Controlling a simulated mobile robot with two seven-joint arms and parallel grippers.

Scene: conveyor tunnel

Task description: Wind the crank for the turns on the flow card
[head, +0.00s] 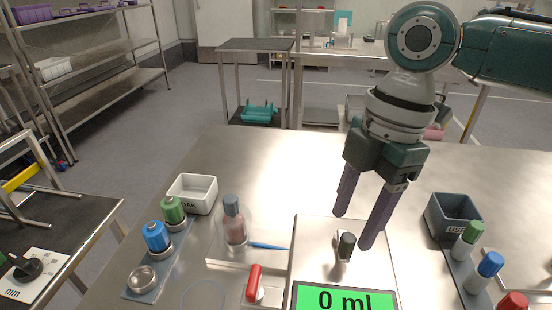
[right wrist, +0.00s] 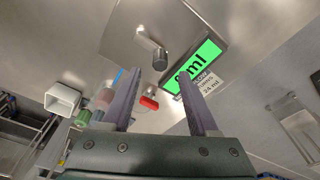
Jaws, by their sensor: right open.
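The crank (head: 345,246), a dark knob on a short metal arm, stands on a steel plate (head: 312,235) at the table's front centre. It also shows in the right wrist view (right wrist: 160,58). My right gripper (head: 353,231) is open and empty, its purple fingers pointing down just above and around the knob's area; I see no contact. In the right wrist view the flow card (right wrist: 208,84) lies beside the green display, partly covered by a finger; "24 mL" seems legible, the turn count is not. The display (head: 343,299) reads 0 ml. My left gripper is out of view.
A red-handled lever (head: 254,284) and a clear vessel with pinkish contents (head: 234,226) stand left of the crank. Capped bottles and a white bin (head: 193,194) are further left. A dark bin (head: 452,216) and more bottles stand right. The table behind is clear.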

